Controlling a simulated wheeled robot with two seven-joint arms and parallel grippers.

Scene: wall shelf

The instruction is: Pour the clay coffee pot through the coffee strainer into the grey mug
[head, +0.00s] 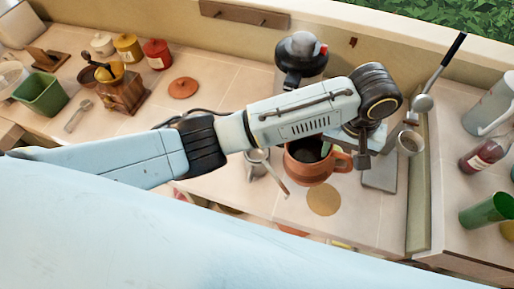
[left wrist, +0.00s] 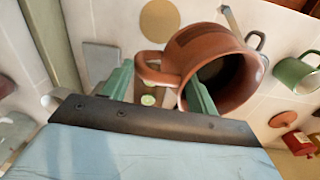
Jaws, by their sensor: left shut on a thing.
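The clay coffee pot (head: 303,172) is reddish brown with dark contents, below my left forearm. My left gripper (head: 356,150) is at the pot's handle on its right side, partly hidden by my wrist. In the left wrist view the handle of the pot (left wrist: 228,42) lies between the two green fingers of the gripper (left wrist: 158,88), and the pot's mouth faces the camera. A small grey mug (head: 254,166) stands left of the pot, partly covered by my arm. A thin stick-like handle (head: 280,180) lies beside it; I cannot tell whether it belongs to the strainer. My right gripper is out of view.
A black and silver kettle (head: 300,62) stands behind my forearm. A long-handled ladle (head: 423,103) and a grey cup (head: 408,144) are by the right ledge. A tan disc (head: 324,199) and grey slab (head: 381,172) lie near the pot. A grinder (head: 122,95) stands at left.

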